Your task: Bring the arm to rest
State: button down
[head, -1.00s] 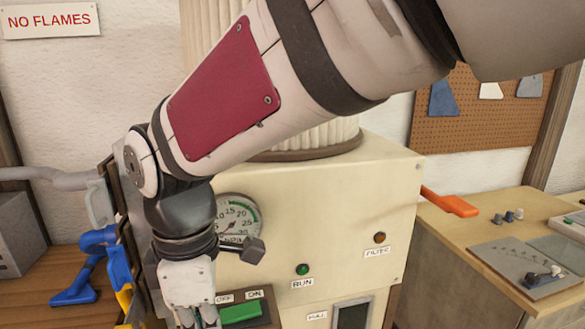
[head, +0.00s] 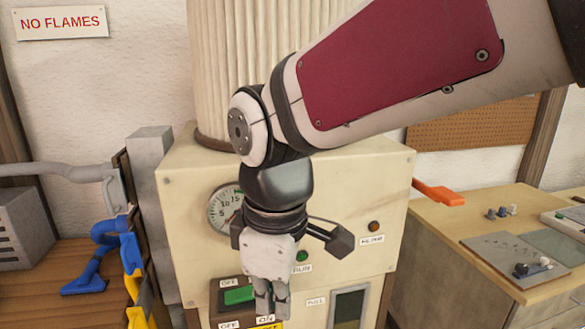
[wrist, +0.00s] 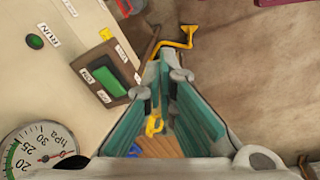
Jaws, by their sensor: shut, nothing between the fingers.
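My gripper (head: 272,305) hangs fingers-down in front of the cream machine (head: 285,175) in the head view, its fingers closed together and empty. Its tips overlap the switch panel by a green switch (head: 238,295); I cannot tell from this view how far off the panel they are. My arm reaches in from the upper right, bent at the wrist joint. In the wrist view the fingers (wrist: 164,68) come together over open space beside the machine's face, with the green switch (wrist: 103,76) to their left.
A gauge (head: 224,208) sits on the machine's face, partly hidden by my gripper. An orange handle (head: 438,193) sticks out at the right. A bench (head: 450,240) with knobs stands right of it.

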jog(key=s+d+r+m+t, duration=0.1)
jog(key=s+d+m+t, duration=0.1)
jog(key=d+m, duration=0.5)
jog(key=s+d+r+m+t, duration=0.1)
jog(key=s+d+m, duration=0.4)
jog(key=d, duration=0.9)
jog(key=m, duration=0.3)
jog(key=shift+d+t, duration=0.25)
jog(key=shift+t, duration=0.15)
